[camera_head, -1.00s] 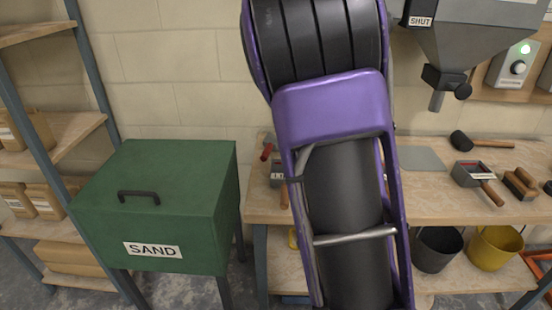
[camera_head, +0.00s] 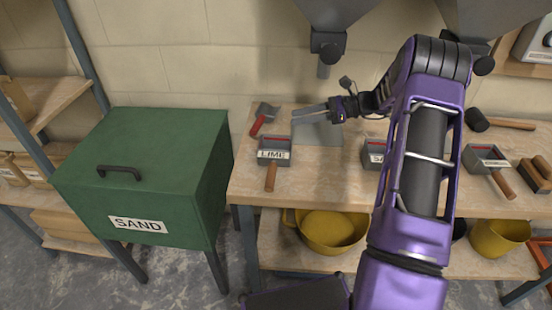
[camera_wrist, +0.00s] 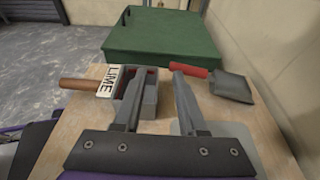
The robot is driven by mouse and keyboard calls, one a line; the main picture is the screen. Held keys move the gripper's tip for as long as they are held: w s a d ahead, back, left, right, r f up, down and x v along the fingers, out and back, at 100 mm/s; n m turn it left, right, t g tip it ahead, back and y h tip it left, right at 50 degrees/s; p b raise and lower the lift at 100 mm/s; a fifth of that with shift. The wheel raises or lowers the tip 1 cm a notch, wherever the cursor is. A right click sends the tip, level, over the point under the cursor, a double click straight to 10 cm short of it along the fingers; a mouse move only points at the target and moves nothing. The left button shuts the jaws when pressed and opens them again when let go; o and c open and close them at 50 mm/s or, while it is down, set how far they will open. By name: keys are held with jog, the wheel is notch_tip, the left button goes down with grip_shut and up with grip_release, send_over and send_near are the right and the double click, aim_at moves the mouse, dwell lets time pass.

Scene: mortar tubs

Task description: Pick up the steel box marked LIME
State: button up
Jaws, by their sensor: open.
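The steel box marked LIME (camera_head: 283,159) is a small grey open box with a white label and a wooden handle pointing to the front of the bench. It stands upright near the bench's left end. In the wrist view the LIME box (camera_wrist: 151,101) is left of centre, partly hidden behind the left finger. My gripper (camera_head: 296,114) is open and empty, behind and above the box in the head view, its fingers pointing left. In the wrist view my gripper (camera_wrist: 153,68) shows both fingers apart, with nothing held between them.
A red-handled trowel (camera_head: 264,119) lies behind the box. A grey plate (camera_head: 318,134) lies to its right, then a second labelled box (camera_head: 372,155), partly behind my arm. The green SAND bin (camera_head: 140,180) stands left of the bench (camera_head: 330,185). Hoppers (camera_head: 328,42) hang above.

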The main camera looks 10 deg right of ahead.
notch_tip(320, 180, down, 5)
jog(key=shift+f, duration=0.2)
jog(key=b+x, duration=0.1)
jog(key=x, duration=0.6)
jog(key=shift+w+a, duration=0.1)
jog(key=shift+a, duration=0.2)
jog(key=shift+r, duration=0.1)
grip_shut()
dwell(0.9)
